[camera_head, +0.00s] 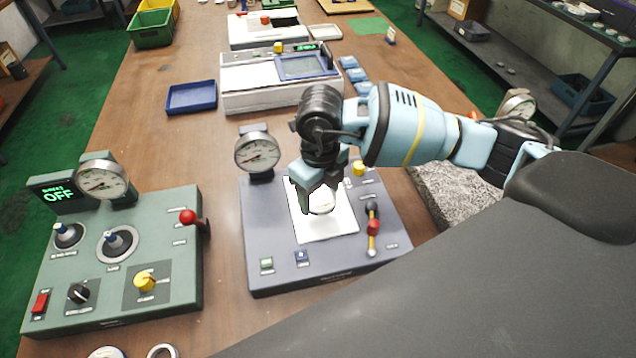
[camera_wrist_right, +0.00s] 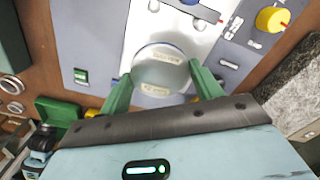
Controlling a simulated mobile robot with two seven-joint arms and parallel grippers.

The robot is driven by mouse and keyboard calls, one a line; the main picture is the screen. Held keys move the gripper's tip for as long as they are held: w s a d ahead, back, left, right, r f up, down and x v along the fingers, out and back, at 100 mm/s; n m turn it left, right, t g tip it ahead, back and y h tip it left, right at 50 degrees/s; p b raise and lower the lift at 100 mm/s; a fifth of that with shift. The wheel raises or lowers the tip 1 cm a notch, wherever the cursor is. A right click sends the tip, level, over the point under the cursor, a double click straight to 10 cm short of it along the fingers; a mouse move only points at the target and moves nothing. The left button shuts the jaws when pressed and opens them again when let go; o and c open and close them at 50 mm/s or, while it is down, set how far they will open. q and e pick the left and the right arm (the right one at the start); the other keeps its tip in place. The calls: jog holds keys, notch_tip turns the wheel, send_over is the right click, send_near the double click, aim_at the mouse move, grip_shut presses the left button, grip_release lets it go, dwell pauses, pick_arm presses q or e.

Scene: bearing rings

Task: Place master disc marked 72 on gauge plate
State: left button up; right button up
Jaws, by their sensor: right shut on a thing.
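My right gripper (camera_head: 316,200) is shut on a pale metal disc (camera_wrist_right: 160,72), held between its two green fingertips. The disc's label is too blurred to read, so I cannot confirm the 72. In the head view the disc (camera_head: 322,205) shows only partly below the fingers. It is over the white gauge plate (camera_head: 328,229) on the grey gauge panel; I cannot tell whether it touches the plate. The plate also shows in the right wrist view (camera_wrist_right: 196,48). My left gripper is not in view.
A dial gauge (camera_head: 257,153) stands at the panel's back edge, and a red-knobbed lever (camera_head: 373,227) is at its right. A green control panel (camera_head: 170,255) is to the left. A ring (camera_head: 162,351) lies at the front edge. A granite block (camera_head: 455,195) is to the right.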

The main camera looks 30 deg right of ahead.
aim_at(320, 196)
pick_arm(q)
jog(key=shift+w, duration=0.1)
pick_arm(e)
jog(key=shift+w+d+r+m, duration=0.1)
jog(key=shift+d+m, duration=0.05)
jog(key=shift+m, duration=0.15)
jog(key=shift+f+b, duration=0.85)
jog(key=shift+f, duration=1.25)
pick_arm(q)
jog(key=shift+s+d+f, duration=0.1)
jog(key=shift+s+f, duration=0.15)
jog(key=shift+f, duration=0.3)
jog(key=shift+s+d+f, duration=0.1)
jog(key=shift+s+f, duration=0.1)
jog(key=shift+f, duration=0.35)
pick_arm(e)
jog(key=shift+r, duration=0.1)
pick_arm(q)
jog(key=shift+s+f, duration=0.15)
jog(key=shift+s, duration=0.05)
pick_arm(e)
jog(key=o, duration=1.4)
jog(key=shift+f, duration=0.25)
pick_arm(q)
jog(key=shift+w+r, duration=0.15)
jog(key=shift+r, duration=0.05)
pick_arm(e)
jog(key=shift+r, duration=3.95)
